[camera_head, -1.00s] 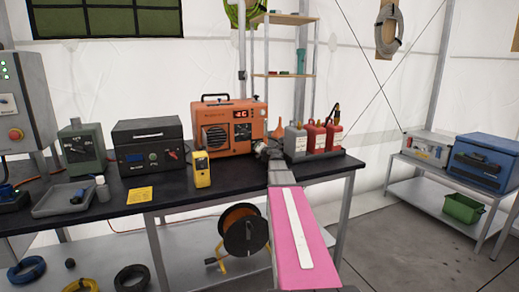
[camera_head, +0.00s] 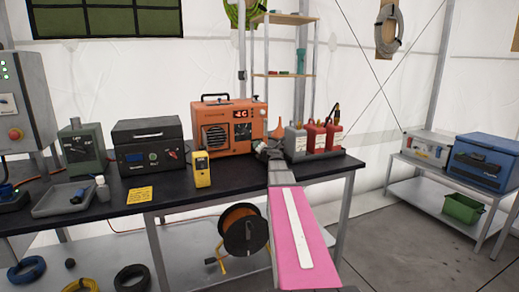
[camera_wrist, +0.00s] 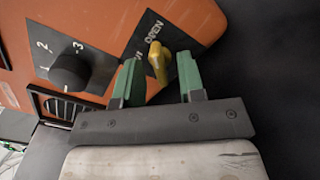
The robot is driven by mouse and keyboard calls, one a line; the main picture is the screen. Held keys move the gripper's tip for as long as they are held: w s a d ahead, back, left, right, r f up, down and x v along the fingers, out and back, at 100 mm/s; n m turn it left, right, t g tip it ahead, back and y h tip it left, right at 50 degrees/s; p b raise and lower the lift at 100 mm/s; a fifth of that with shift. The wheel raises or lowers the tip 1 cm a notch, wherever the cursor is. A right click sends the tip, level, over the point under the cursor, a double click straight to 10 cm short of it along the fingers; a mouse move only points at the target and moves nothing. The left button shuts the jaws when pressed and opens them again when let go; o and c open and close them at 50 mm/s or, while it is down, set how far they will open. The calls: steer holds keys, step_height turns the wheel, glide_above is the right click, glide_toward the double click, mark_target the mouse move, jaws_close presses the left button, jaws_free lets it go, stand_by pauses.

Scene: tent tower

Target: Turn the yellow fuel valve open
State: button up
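The yellow fuel valve (camera_wrist: 161,62) is a small lever on a dark plate marked OPEN, on the orange heater-like unit (camera_wrist: 190,18). In the head view the orange unit (camera_head: 230,125) stands on the black bench, and my gripper hides its valve. My gripper (camera_wrist: 157,60) has green fingers, one on each side of the yellow valve. The fingers are apart, with visible gaps to the valve. In the head view my gripper (camera_head: 263,150) is small and dark at the unit's lower right corner.
A black knob (camera_wrist: 70,70) with numbers sits left of the valve. Red canisters (camera_head: 316,137) and a grey one stand close to the right of my gripper. A yellow meter (camera_head: 202,170) stands in front of the unit. A cable reel (camera_head: 244,233) is below the bench.

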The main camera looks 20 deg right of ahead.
steer(key=s, duration=1)
steer(key=shift+s+d, duration=0.15)
steer(key=shift+s, duration=0.25)
